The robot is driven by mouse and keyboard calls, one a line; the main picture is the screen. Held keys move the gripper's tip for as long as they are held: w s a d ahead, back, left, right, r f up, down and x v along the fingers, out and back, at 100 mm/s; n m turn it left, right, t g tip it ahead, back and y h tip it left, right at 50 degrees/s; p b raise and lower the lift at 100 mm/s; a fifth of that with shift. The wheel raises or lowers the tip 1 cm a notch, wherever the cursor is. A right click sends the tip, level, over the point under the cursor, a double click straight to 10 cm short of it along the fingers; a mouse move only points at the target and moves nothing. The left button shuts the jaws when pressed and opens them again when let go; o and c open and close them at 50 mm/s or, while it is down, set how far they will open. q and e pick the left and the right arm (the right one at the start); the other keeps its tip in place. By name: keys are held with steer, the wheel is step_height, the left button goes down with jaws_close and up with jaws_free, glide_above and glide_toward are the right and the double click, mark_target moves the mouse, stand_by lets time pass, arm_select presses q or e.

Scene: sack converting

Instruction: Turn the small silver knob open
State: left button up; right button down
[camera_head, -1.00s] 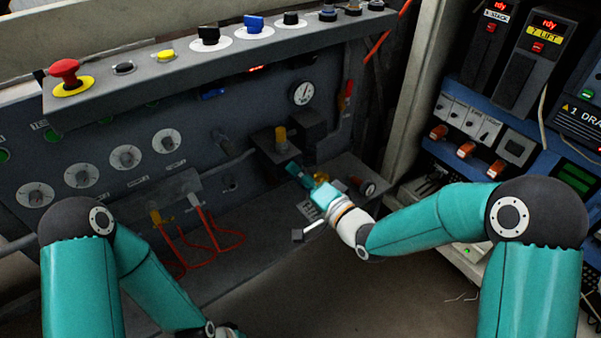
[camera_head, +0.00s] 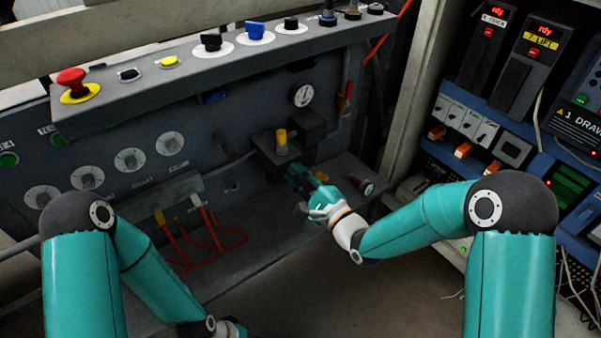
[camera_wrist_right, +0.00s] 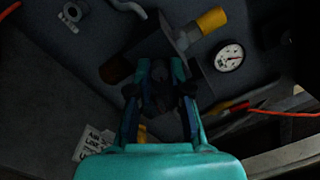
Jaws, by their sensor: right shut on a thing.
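My right gripper (camera_head: 296,176) reaches to the dark valve block (camera_head: 268,150) low on the grey panel, below the yellow-capped fitting (camera_head: 281,142). In the right wrist view its two teal fingers (camera_wrist_right: 159,88) are closed around a small dark-looking part in front of the block. The small silver knob cannot be made out clearly; the fingers and shadow cover the spot where they grip. My left arm hangs at the lower left, and its fingers are out of the picture.
A pressure gauge (camera_head: 302,95) sits above the block, with a red-handled lever (camera_head: 347,96) to its right. Red hoses (camera_head: 205,235) loop at the left. The ledge below is mostly clear.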

steer(key=shift+w+d+m+p, duration=0.1)
steer(key=shift+d+m+p, duration=0.05)
steer(key=shift+m, duration=0.65)
steer(key=shift+w+d+m+p, duration=0.1)
steer(key=shift+m+p, duration=0.05)
steer(key=shift+m, duration=0.65)
steer(key=shift+f, duration=0.1)
steer(key=c, duration=1.2)
jaws_free()
steer(key=shift+f, duration=0.1)
steer(key=shift+c, duration=0.2)
steer(key=shift+o, duration=0.8)
steer(key=shift+a, duration=0.1)
steer(key=shift+s, duration=0.1)
steer(key=v, duration=1.2)
